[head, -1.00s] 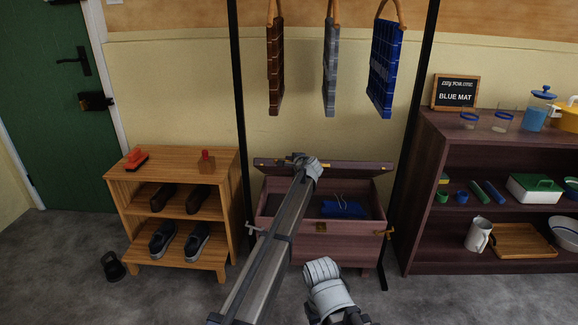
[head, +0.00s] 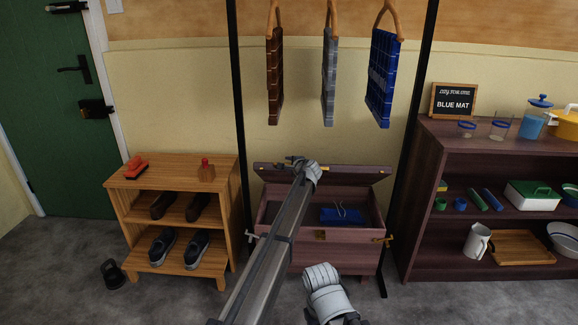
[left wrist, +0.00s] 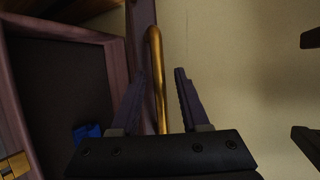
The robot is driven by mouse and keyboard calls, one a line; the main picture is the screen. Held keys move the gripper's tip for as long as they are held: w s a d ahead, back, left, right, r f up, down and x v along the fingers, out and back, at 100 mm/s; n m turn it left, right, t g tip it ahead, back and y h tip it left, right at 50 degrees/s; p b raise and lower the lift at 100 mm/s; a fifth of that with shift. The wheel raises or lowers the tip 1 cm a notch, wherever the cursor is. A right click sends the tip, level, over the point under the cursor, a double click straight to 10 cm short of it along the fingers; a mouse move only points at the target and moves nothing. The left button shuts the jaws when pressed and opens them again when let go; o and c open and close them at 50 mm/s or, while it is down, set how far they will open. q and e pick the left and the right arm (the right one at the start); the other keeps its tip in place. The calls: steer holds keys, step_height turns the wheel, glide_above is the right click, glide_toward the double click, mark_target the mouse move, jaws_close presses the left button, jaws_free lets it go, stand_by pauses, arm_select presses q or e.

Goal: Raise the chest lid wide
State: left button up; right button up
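The purple-brown chest (head: 335,258) stands on the floor under the hanging rack. Its lid (head: 345,174) is raised and tilted at the back, and the dark inside shows with a blue item (head: 342,215) in it. My left gripper (head: 291,161) is at the lid's upper edge, left of its middle. In the left wrist view the two fingers (left wrist: 160,85) are apart, with a brass bar handle (left wrist: 156,60) on the lid between them; a gap shows on the right side, and contact on the left is unclear.
A wooden shoe rack (head: 180,226) stands left of the chest and a dark shelf (head: 436,190) right of it. A kettlebell-like black object (head: 113,275) lies on the floor.

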arm_select(q)
steer(key=p+v, duration=0.3)
steer(key=v, duration=0.4)
steer(key=shift+s+d+r, duration=0.15)
steer(key=shift+s+r, duration=0.05)
steer(key=shift+s, duration=0.15)
